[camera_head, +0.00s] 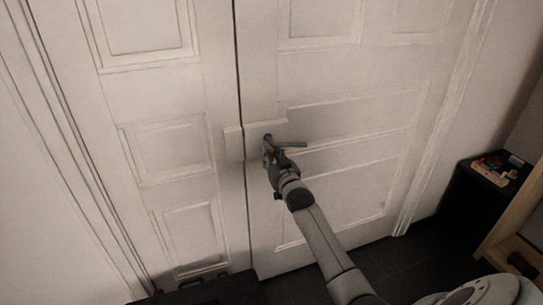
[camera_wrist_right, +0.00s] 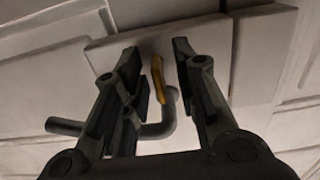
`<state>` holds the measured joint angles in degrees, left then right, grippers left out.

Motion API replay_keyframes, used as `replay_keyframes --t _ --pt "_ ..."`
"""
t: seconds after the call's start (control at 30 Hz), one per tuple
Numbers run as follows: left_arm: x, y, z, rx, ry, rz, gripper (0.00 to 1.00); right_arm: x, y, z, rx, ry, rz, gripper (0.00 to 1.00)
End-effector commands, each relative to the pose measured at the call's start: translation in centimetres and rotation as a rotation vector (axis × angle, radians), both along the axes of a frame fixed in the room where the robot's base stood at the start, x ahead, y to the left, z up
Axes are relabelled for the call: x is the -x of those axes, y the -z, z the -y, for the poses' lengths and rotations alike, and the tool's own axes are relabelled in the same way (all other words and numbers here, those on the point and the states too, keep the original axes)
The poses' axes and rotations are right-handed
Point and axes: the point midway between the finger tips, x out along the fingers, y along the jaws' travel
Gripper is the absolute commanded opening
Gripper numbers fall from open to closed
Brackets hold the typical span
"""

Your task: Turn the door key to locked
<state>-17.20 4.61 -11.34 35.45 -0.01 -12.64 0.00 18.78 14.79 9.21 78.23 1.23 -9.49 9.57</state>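A brass-coloured door key (camera_wrist_right: 157,80) stands out from a pale lock plate (camera_wrist_right: 105,57) in the right wrist view. My right gripper (camera_wrist_right: 155,70) is open, its two dark fingers on either side of the key with a gap to each. A grey lever handle (camera_wrist_right: 65,126) bends below the key and passes behind the left finger. In the head view my right gripper (camera_head: 268,148) is at the lock plate (camera_head: 254,130), with the handle (camera_head: 293,144) sticking out to the right; the key is too small to make out. My left gripper is not in view.
White panelled double doors (camera_head: 330,75) fill the background, with a dark seam between them. A dark stand (camera_head: 476,205) with small objects on top is at the right, by a wooden piece (camera_head: 515,215). Dark floor shows at the lower right.

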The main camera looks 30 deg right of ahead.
Motion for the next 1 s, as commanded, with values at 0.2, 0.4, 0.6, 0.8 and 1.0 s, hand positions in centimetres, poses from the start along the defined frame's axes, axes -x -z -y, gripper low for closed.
replay_keyframes --t 0.2,0.4,0.6,0.8,1.0 --pt "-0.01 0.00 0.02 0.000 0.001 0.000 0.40 0.02 -0.01 0.01 0.000 0.000 0.000 0.03" --pt "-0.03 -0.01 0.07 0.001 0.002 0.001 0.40 0.02 -0.02 0.00 0.000 0.000 0.001 0.00" --pt "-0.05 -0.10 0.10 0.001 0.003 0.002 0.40 0.02 -0.06 0.00 0.017 0.000 -0.003 0.00" --pt "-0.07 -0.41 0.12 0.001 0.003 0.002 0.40 0.02 -0.10 -0.01 0.092 0.000 -0.022 0.00" --pt "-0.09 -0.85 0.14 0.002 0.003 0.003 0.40 -0.01 -0.16 -0.10 0.239 -0.001 -0.055 0.00"
